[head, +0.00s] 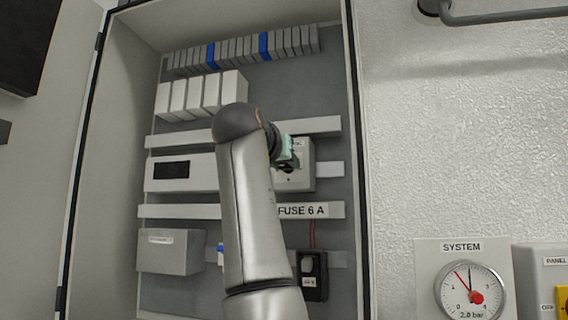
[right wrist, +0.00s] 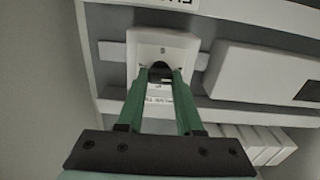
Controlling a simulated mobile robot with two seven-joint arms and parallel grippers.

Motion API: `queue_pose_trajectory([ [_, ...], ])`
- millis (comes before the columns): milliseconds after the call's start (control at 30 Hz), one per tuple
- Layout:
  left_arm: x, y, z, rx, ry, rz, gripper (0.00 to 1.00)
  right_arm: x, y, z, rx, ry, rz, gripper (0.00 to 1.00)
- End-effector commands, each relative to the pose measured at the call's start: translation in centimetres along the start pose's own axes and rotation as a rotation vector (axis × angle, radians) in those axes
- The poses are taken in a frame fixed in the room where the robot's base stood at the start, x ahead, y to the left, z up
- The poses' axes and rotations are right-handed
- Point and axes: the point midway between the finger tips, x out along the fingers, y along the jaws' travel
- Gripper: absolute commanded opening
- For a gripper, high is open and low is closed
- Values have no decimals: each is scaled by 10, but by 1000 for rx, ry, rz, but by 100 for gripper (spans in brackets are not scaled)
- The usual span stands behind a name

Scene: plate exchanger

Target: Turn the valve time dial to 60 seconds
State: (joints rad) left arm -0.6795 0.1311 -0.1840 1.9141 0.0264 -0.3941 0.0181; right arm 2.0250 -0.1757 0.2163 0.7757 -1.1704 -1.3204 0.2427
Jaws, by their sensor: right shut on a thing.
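The valve time dial unit (head: 304,177) is a light grey box on a rail inside the open cabinet, partly hidden by my right arm in the head view. In the right wrist view the unit's white face (right wrist: 173,45) shows, with a dark round knob (right wrist: 160,70) at its middle and a partly readable label below it. My right gripper (head: 288,165) is at the front of this unit. In the right wrist view its two green fingers (right wrist: 160,76) are shut on the dark knob. The dial's setting cannot be read. My left gripper is not in view.
The cabinet holds rows of grey modules (head: 240,50), white blocks (head: 203,95), a grey box (head: 170,251) and a black fuse holder (head: 312,274) under a "FUSE 6 A" label. A pressure gauge (head: 469,291) marked "SYSTEM" is on the right wall.

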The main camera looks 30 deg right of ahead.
Motion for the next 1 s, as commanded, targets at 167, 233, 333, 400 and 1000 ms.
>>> queue_pose_trajectory([
  [167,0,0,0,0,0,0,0,0,1,-1,150,1,0,0],
  [233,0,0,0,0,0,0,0,0,2,-1,215,2,1,0],
  [333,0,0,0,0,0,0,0,0,2,-1,305,2,0,0],
  [400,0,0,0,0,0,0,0,0,2,-1,366,2,0,0],
  [1000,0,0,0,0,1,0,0,0,3,0,699,3,0,0],
])
